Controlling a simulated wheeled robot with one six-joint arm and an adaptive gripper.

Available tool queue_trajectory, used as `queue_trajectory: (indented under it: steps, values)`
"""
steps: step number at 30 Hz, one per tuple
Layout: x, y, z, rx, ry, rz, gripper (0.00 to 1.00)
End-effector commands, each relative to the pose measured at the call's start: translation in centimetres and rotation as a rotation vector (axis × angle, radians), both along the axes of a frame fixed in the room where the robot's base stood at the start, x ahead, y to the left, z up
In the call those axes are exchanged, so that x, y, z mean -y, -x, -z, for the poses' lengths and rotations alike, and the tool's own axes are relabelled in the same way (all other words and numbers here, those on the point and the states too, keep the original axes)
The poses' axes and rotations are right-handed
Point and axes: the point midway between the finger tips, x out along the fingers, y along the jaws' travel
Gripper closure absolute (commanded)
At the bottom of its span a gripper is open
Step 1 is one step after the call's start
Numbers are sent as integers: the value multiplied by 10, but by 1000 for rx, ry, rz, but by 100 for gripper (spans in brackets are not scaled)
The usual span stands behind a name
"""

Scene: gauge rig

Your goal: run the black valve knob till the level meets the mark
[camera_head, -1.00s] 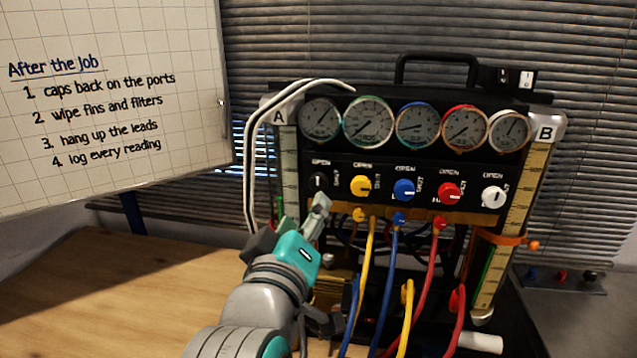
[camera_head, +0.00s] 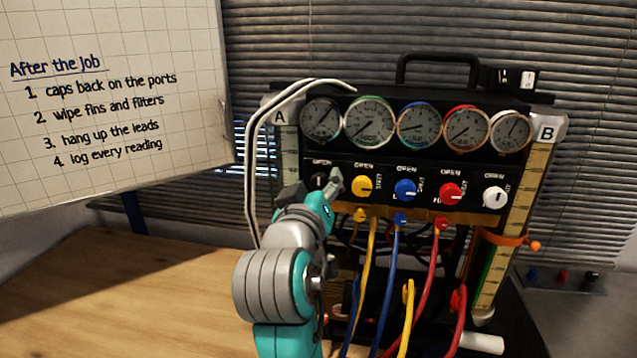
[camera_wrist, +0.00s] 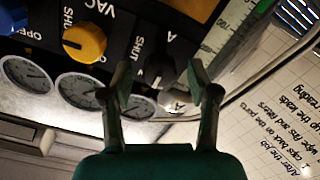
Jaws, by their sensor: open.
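The black valve knob (camera_head: 320,179) is at the left end of the knob row on the gauge rig and is partly covered by my gripper. My gripper (camera_head: 313,188) is open, with one finger on either side of the knob. In the wrist view the dark knob (camera_wrist: 160,68) shows between the open fingertips (camera_wrist: 160,80); I cannot tell if they touch it. Gauge column A (camera_head: 289,160) stands at the rig's left edge, its lower part hidden by my arm. Column A (camera_wrist: 228,32) also shows in the wrist view, with some green near the top edge. I cannot read its level or mark.
Yellow (camera_head: 361,186), blue (camera_head: 404,190), red (camera_head: 450,194) and white (camera_head: 494,197) knobs sit to the right, below several dials. Coloured hoses hang below. Column B (camera_head: 526,185) has an orange band (camera_head: 500,237). A pale looped tube (camera_head: 250,160) runs beside column A.

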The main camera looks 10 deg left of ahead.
Motion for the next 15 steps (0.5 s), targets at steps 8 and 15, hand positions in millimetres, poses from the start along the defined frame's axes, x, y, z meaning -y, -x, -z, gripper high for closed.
queue_trajectory:
  steps: [8, 15]
  values:
    - [0, -12, 0, 0, 0, -1, 40]
    - [0, -12, 0, 0, 0, -1, 52]
